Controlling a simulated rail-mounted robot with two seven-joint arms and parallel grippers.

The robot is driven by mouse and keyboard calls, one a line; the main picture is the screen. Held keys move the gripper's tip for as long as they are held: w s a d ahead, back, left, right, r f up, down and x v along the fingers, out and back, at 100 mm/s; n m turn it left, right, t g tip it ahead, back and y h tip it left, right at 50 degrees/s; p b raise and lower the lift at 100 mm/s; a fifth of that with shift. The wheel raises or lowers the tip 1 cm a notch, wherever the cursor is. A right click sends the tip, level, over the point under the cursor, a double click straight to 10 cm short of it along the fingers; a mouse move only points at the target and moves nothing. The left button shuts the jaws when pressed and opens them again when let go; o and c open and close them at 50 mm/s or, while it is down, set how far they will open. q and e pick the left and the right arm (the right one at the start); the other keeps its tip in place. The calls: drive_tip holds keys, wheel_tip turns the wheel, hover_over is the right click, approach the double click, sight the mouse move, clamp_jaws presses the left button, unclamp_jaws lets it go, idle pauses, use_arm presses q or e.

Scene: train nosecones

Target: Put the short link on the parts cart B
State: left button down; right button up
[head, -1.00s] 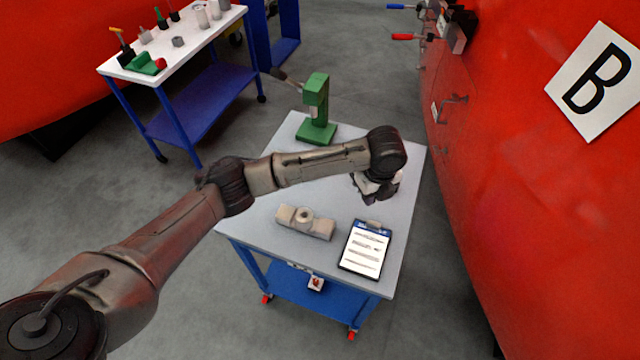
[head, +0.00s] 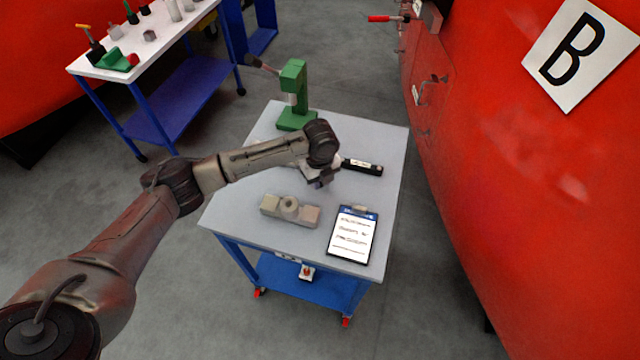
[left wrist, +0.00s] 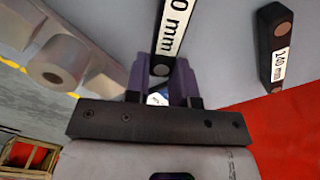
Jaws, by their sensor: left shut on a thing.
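My left gripper (head: 320,183) is above the middle of the grey-topped cart (head: 235,195). In the left wrist view its purple fingers (left wrist: 160,72) are shut on a black bar-like link (left wrist: 172,30), whose white label is partly cut off and ends in "0 mm". A second black link (left wrist: 276,45), with a label that looks like "140 mm", lies on the cart top. It shows in the head view (head: 364,167) just right of the gripper. I cannot tell which link is the short one. No cart's own letter is readable. My right gripper is not in view.
A white-topped cart (head: 160,50) with several parts is at the back left. A red shell with a "B" sign (head: 577,48) is at right.

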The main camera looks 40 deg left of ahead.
use_arm(q)
wheel_tip(320, 180, down, 2)
drive_tip(key=shift+f, duration=0.25)
drive_tip(key=shift+f, duration=0.1)
drive_tip(key=c, duration=1)
unclamp_jaws()
wheel_tip(320, 180, up, 11)
drive_tip(key=shift+f+p, duration=0.1)
drive_tip(key=shift+p, duration=0.6)
drive_tip(key=shift+r, duration=0.7)
